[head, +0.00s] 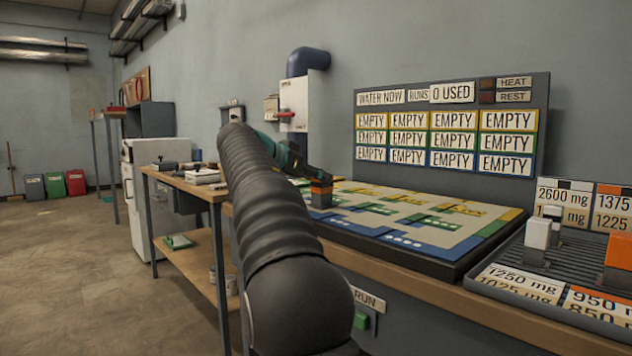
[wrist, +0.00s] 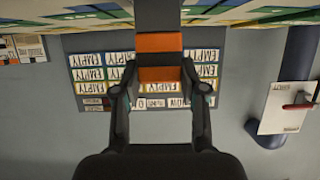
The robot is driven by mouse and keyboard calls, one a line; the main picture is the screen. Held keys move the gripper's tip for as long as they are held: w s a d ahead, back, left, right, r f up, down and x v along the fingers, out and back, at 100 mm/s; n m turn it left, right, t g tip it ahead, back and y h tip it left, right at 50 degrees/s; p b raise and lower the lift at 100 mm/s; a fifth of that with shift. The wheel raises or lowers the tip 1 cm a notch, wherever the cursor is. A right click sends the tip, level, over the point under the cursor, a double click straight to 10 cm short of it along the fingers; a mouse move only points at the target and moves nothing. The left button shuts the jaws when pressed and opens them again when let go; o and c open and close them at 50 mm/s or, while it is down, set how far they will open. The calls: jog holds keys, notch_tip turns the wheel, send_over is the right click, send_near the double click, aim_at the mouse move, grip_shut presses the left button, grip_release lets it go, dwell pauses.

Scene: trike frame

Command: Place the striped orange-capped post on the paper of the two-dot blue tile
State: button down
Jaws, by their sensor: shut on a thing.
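My gripper (head: 316,175) is shut on the striped orange-capped post (head: 321,188), which has orange and dark bands. The post is upright over the near left part of the tiled board; I cannot tell whether its base touches. In the wrist view, the fingers (wrist: 160,68) grip both sides of the post (wrist: 160,43). Blue tiles with white dots line the board's front edge. A blue tile (head: 349,229) lies just right of and nearer than the post, its dots too small to count. My arm hides the board's left end.
A sign panel (head: 450,114) with several EMPTY labels stands behind the board (head: 470,258). At right, a ribbed rack (head: 590,265) holds a white-capped post (head: 538,236) and an orange-capped block (head: 618,255). A wooden side table (head: 205,190) stands left of my arm.

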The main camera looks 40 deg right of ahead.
jog(key=shift+f, duration=0.1)
jog(key=c, duration=0.6)
grip_release()
jog(key=shift+c, duration=0.2)
jog(key=shift+a+r, duration=0.1)
jog(key=shift+r, duration=0.15)
jog(key=p+v, duration=0.1)
jog(key=v, duration=1)
jog(key=shift+a+r, duration=0.15)
jog(key=shift+a, duration=0.2)
jog(key=shift+s, duration=0.15)
